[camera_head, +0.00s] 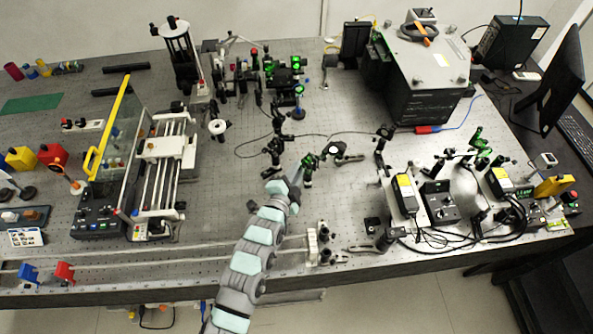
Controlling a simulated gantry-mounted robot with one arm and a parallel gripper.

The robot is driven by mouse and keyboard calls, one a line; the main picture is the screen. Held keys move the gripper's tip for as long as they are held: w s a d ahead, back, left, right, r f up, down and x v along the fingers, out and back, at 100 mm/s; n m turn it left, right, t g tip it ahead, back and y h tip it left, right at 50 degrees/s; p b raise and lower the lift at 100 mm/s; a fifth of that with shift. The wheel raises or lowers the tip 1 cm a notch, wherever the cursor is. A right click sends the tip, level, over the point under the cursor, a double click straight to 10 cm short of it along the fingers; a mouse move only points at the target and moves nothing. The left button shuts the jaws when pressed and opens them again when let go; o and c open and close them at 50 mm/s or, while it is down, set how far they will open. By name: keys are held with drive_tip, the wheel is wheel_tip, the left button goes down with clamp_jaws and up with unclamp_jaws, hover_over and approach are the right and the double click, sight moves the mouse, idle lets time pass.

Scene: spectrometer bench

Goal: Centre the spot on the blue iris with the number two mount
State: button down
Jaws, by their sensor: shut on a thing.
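My gripper (298,177) is at the end of my grey and pale-blue arm, near the middle of the bench. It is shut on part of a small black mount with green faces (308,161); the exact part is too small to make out. I cannot read a number on this mount. A small post-mounted part with blue on it (299,91) stands farther back and may be the blue iris. I cannot make out a light spot on it.
Black optic mounts (272,147) stand close to the left of my gripper, and a round-topped one (337,149) to its right. A railed stage (165,165) is at left, a large grey box (425,75) at back right. Loose cables cross the bench.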

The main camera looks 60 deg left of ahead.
drive_tip(key=shift+n, duration=0.3)
drive_tip(key=n+t+h+b, duration=0.1)
drive_tip(key=n+h+b, duration=0.1)
drive_tip(key=n, duration=0.3)
drive_tip(key=a+n+t+h+b, duration=0.1)
drive_tip(key=n+t+h+b, duration=0.1)
drive_tip(key=n, duration=0.4)
drive_tip(key=s+n+t+h+b, duration=0.1)
drive_tip(key=n+t+h+b, duration=0.1)
drive_tip(key=n+h+b, duration=0.2)
drive_tip(key=shift+a+f+n+h, duration=0.1)
drive_tip(key=shift+a+n+h, duration=0.2)
drive_tip(key=shift+n+h, duration=0.55)
drive_tip(key=shift+f+n, duration=0.1)
drive_tip(key=shift+n, duration=0.15)
idle(0.4)
drive_tip(key=c, duration=1.4)
unclamp_jaws()
drive_tip(key=shift+w, duration=0.1)
drive_tip(key=shift+o, duration=0.2)
drive_tip(key=s+d+r, duration=0.1)
drive_tip(key=s, duration=0.9)
drive_tip(key=shift+s+r, duration=0.35)
drive_tip(key=shift+r, duration=0.05)
